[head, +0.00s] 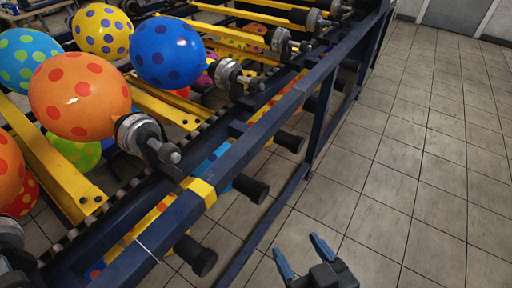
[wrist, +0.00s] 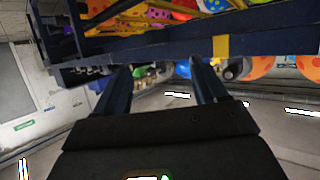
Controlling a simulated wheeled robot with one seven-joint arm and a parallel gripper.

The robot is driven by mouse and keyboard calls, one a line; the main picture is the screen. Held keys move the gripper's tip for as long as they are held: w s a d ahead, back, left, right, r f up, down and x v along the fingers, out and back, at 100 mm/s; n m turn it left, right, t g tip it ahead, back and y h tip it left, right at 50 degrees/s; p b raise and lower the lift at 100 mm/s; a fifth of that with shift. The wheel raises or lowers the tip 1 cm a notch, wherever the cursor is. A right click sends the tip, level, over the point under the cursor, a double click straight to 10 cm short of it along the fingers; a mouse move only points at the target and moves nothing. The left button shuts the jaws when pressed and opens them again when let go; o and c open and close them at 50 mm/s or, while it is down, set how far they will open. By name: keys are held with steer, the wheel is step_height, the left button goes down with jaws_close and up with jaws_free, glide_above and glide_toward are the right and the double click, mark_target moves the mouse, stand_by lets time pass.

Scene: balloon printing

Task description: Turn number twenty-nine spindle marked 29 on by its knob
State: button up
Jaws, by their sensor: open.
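My gripper (head: 298,249) is at the bottom of the head view, over the tiled floor to the right of the machine. Its two blue fingers are apart with nothing between them. In the wrist view the fingers (wrist: 162,72) also stand apart, pointing at the frame. Several spindles with metal knobs line the machine. One spindle (head: 145,138) holds an orange spotted balloon (head: 80,97). Another spindle (head: 236,77) holds a blue spotted balloon (head: 168,53). A further spindle (head: 283,43) is behind. I can read no number 29 on any of them. My gripper touches none of them.
A dark blue rail (head: 262,129) with a yellow band (head: 202,192) runs along the machine's side. Black cylinders (head: 250,188) stick out below it towards my gripper. Yellow beams (head: 45,165) cross the machine. The tiled floor (head: 420,150) on the right is clear.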

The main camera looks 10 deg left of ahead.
steer(key=w+a+r+n+g+y, duration=0.1)
steer(key=w+a+r+n, duration=0.15)
steer(key=a, duration=0.35)
steer(key=w+a+r+n+g+y, duration=0.1)
steer(key=w+a+n+y, duration=0.1)
steer(key=w+a, duration=0.3)
steer(key=n+g+y+b, duration=0.2)
steer(key=n+g, duration=0.2)
glide_toward(176, 158)
steer(key=x, duration=0.4)
steer(key=shift+a, duration=0.15)
steer(key=p+x, duration=0.1)
steer(key=x, duration=0.6)
steer(key=shift+w+a+f, duration=0.15)
steer(key=shift+w, duration=0.1)
steer(key=c, duration=1)
